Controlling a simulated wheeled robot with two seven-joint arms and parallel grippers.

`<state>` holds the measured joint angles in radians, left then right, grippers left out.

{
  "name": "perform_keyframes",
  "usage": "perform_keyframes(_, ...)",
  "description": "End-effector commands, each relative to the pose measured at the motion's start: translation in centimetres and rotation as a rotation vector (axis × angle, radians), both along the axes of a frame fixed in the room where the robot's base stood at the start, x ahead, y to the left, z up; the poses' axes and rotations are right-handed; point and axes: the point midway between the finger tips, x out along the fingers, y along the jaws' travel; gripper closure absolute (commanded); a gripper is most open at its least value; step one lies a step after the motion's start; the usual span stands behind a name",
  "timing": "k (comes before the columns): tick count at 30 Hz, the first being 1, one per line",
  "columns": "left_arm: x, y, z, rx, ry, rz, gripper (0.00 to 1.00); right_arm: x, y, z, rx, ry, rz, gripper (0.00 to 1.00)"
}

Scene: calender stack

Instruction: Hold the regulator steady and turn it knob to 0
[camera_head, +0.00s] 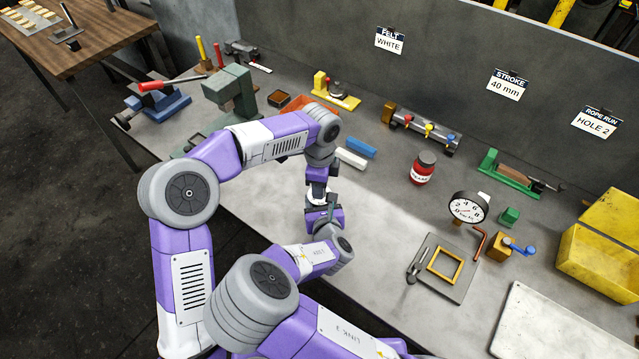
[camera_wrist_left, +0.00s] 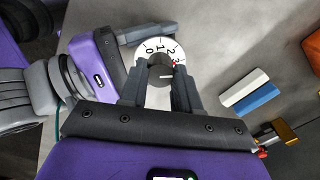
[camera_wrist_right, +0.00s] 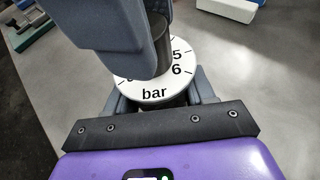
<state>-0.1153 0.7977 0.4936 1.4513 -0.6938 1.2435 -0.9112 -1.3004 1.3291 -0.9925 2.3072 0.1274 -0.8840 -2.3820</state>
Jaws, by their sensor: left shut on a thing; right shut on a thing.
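The regulator has a round white dial with black numbers. In the left wrist view the dial (camera_wrist_left: 153,46) shows 0 to 3, with a red mark beside the 3. My left gripper (camera_wrist_left: 158,92) is shut on the dark knob (camera_wrist_left: 160,72) at the dial's middle. In the right wrist view the dial (camera_wrist_right: 153,93) shows 5, 6 and "bar". My right gripper (camera_wrist_right: 158,100) is shut on the regulator's body just under the dial. In the head view my left gripper (camera_head: 322,208) points down above my right gripper, and my arms hide most of the regulator.
A white block (camera_head: 350,158) and a blue block (camera_head: 361,147) lie close behind the grippers. A red jar (camera_head: 423,168), a gauge (camera_head: 467,207) and a plate with a yellow frame (camera_head: 445,268) stand to the right. Bench surface between them is clear.

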Motion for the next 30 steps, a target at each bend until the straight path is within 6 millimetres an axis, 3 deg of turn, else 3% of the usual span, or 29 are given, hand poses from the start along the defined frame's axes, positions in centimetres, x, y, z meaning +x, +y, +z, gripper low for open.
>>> perform_keyframes(17,0.02,-0.05,0.06,-0.001,-0.002,0.038,0.99,0.01,0.05,0.04,0.001,-0.001,0.001,0.98)
perform_keyframes(18,0.02,-0.05,0.06,-0.001,-0.002,0.038,0.64,0.01,0.05,0.04,0.001,-0.001,0.001,0.98)
perform_keyframes(22,0.02,-0.03,0.05,-0.001,-0.002,0.038,0.44,0.01,0.05,0.04,0.001,-0.001,0.001,0.98)
perform_keyframes(30,0.01,-0.01,0.02,0.000,-0.001,0.037,0.43,0.01,0.05,0.04,0.001,-0.001,0.001,0.98)
